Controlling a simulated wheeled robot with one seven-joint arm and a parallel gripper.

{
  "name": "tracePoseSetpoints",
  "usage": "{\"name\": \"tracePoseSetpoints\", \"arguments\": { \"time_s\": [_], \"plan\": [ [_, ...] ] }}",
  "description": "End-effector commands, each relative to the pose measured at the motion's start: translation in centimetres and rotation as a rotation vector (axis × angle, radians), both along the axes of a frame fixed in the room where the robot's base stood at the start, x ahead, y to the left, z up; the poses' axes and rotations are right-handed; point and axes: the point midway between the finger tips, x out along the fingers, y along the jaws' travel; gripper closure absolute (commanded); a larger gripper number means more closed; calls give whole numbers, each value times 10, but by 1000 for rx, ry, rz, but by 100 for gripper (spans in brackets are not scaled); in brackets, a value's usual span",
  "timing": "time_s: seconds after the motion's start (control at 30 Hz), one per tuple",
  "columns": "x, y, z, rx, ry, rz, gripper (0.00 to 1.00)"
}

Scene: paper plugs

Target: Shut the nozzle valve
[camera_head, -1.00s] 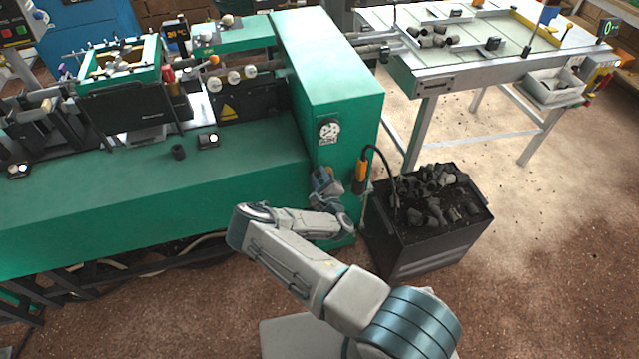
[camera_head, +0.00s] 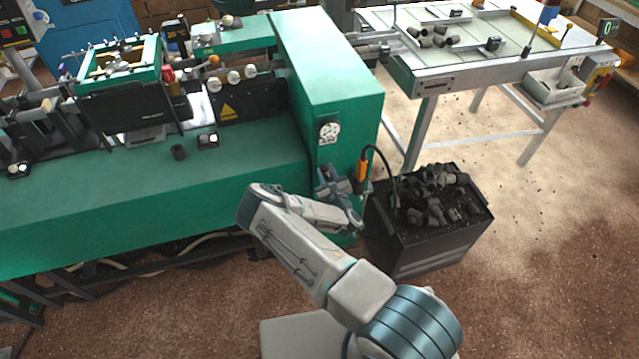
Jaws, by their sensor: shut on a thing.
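The nozzle (camera_head: 362,169) has an orange body and hangs upright at the right front corner of the green machine. A black curved hose rises from it and bends over to the right. My gripper (camera_head: 346,184) is beside the orange body, on its left, low on the machine's end face. It is shut on the nozzle valve. The valve is small and mostly hidden by the fingers, so its exact position cannot be made out.
The green machine (camera_head: 345,95) fills the left and middle, with a round gauge (camera_head: 329,132) above my gripper. A dark bin (camera_head: 420,250) of grey plugs stands close on the right. A metal table (camera_head: 480,68) is behind. Brown floor lies open at the right.

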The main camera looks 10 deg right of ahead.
Motion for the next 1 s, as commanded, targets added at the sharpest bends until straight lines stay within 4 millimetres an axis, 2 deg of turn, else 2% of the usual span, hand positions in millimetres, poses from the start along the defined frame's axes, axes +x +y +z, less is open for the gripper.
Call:
{"name": "tracePoseSetpoints", "arguments": {
  "time_s": [0.13,0.43,0.7,0.9,0.93,1.0],
  "plan": [
    [0,-7,1,92,12,-4,84],
    [0,-9,1,117,15,-4,84],
    [1,-20,3,304,33,-4,84],
    [1,-20,3,312,34,-2,84],
    [1,-20,3,311,34,-2,63],
    [1,-20,3,311,34,-2,49]
  ]
}}
